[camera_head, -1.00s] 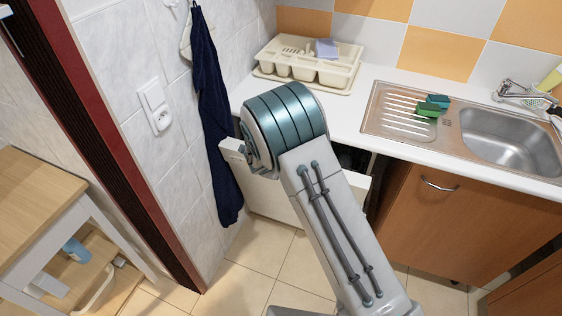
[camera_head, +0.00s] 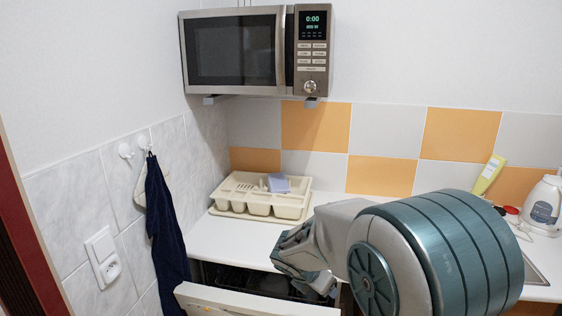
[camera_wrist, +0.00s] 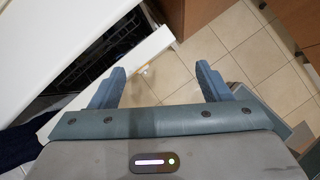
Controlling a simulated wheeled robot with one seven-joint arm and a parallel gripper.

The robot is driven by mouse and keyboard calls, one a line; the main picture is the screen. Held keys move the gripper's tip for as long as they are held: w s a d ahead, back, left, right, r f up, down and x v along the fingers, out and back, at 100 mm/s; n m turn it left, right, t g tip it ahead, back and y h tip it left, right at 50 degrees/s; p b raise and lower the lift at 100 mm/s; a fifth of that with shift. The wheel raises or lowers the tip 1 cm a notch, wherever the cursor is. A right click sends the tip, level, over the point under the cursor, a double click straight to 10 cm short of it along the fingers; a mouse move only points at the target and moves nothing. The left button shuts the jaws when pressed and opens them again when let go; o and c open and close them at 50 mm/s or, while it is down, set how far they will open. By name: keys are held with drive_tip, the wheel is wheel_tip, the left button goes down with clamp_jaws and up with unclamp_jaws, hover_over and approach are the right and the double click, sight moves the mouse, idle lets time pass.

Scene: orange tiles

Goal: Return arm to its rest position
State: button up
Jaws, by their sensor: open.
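My arm (camera_head: 440,250) is bent, with its large teal joint filling the lower right of the head view. My gripper (camera_head: 322,284) hangs left of that joint, in front of the counter edge and near an open appliance below it. In the wrist view my gripper (camera_wrist: 160,80) shows two blue-grey fingers spread wide apart. Nothing is between them except a view of floor tiles and part of a white door edge. The far side of the gripper is partly hidden in the head view.
A white open door (camera_head: 255,303) tilts out below the counter, with dark racks (camera_wrist: 85,35) inside. A cream dish tray (camera_head: 262,197) stands on the counter. A microwave (camera_head: 255,48) hangs above. A navy towel (camera_head: 165,220) hangs at left. A white kettle (camera_head: 545,205) stands at right.

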drive_tip(key=s+d+r+m+g+y, duration=0.1)
drive_tip(key=s+d+r+m+y, duration=0.1)
drive_tip(key=s+m, duration=1)
drive_tip(key=s+d+r+m+g+y, duration=0.1)
drive_tip(key=s+d+r+m, duration=0.3)
drive_tip(key=s+m, duration=0.8)
drive_tip(key=m+y, duration=0.1)
drive_tip(key=m, duration=0.1)
drive_tip(key=shift+s+r+m, duration=0.3)
drive_tip(key=shift+r+m, duration=0.1)
